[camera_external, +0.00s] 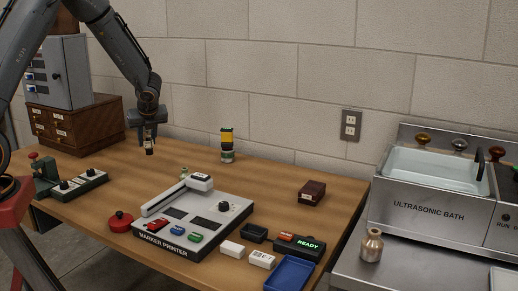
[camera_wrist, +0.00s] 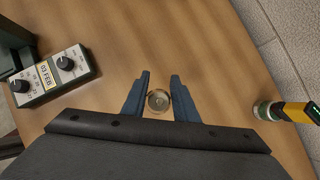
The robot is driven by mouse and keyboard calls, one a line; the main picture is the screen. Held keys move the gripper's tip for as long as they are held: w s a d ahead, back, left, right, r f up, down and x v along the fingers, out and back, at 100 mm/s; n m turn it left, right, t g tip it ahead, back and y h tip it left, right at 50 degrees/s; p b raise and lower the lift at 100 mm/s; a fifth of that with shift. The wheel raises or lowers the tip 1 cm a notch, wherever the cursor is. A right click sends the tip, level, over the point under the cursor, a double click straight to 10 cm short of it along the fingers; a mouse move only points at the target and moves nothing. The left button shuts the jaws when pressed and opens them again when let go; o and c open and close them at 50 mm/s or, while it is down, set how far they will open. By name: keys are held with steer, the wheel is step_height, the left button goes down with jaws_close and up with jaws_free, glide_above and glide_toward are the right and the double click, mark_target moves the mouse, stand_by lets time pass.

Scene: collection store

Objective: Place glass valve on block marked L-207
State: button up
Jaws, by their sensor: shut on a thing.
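My gripper (camera_external: 149,146) points down above the back left part of the wooden table. It is shut on a small round piece, which I take to be the glass valve (camera_external: 149,149). In the wrist view the valve (camera_wrist: 158,101) shows end-on as a shiny disc between the two blue-grey fingers (camera_wrist: 159,92). A dark red-brown block with a pale label (camera_external: 312,192) lies at the right of the table. A white block (camera_external: 232,248) and a white block with dark print (camera_external: 262,260) lie at the front. L-207 is not readable on any of them.
The marker printer (camera_external: 190,225) fills the table's middle front. A yellow and green tool (camera_external: 227,145) stands near the wall. A control box with knobs (camera_external: 80,185) is at left. A blue tray (camera_external: 289,274) and a READY box (camera_external: 299,245) sit front right. The back right table is mostly clear.

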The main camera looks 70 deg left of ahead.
steer(key=shift+r, duration=0.4)
steer(key=w+d+m+t+b, duration=0.1)
steer(key=w+d+m, duration=0.1)
steer(key=w, duration=1.1)
step_height(320, 180, up, 4)
steer(key=m+t+h+b, duration=0.2)
steer(key=m+t+b, duration=0.25)
steer(key=m, duration=0.55)
glide_above(313, 190)
steer(key=shift+t, duration=0.25)
step_height(313, 190, down, 10)
steer(key=shift+r+p, duration=0.1)
steer(key=shift+p, duration=0.9)
steer(key=shift+f, duration=0.2)
